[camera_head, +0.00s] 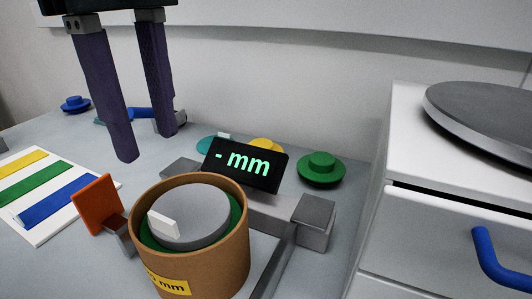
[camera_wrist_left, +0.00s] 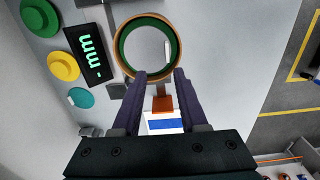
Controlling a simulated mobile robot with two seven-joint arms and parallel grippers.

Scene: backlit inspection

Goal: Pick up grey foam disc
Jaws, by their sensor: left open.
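A grey disc (camera_head: 195,217) with a white tab on it sits in the top of a brown round container (camera_head: 224,266) with a green lining and a yellow label. I take it as the grey foam disc. In the left wrist view the disc (camera_wrist_left: 145,48) shows inside the container's ring (camera_wrist_left: 120,61), beyond my fingertips. My left gripper (camera_head: 147,145) is open and empty, with two purple fingers pointing down, behind and left of the container in the head view. Its fingers also show in the left wrist view (camera_wrist_left: 160,74). My right gripper is not in view.
A black display reading "- mm" (camera_head: 244,166) stands on a grey gauge right behind the container. An orange plate (camera_head: 97,205) stands left of it. Green (camera_head: 321,169) and blue (camera_head: 75,104) knobbed discs lie farther back. A white cabinet (camera_head: 440,225) bearing a large grey disc (camera_head: 490,112) bounds the right.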

